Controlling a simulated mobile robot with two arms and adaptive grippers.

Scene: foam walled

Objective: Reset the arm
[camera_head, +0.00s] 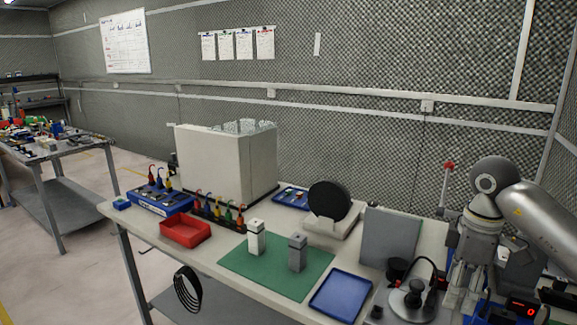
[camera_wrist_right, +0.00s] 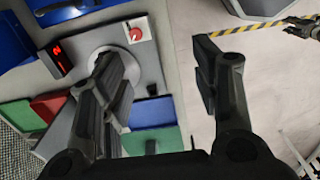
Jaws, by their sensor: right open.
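My right arm comes in from the right in the head view, and its gripper (camera_head: 465,290) points down over the right end of the workbench. In the right wrist view the two dark fingers of the right gripper (camera_wrist_right: 160,80) stand wide apart with nothing between them. The bench edge and pale floor show behind the gap. My left gripper does not show clearly in either view. A dark jointed thing at the upper right edge of the wrist view is too small to tell.
The workbench holds a red tray (camera_head: 186,231), a green mat (camera_head: 250,268) with two small blocks, a blue tray (camera_head: 341,294), a grey panel (camera_head: 389,238) and a black disc (camera_head: 329,200) on a stand. A round-based device (camera_head: 411,302) stands close left of the right gripper.

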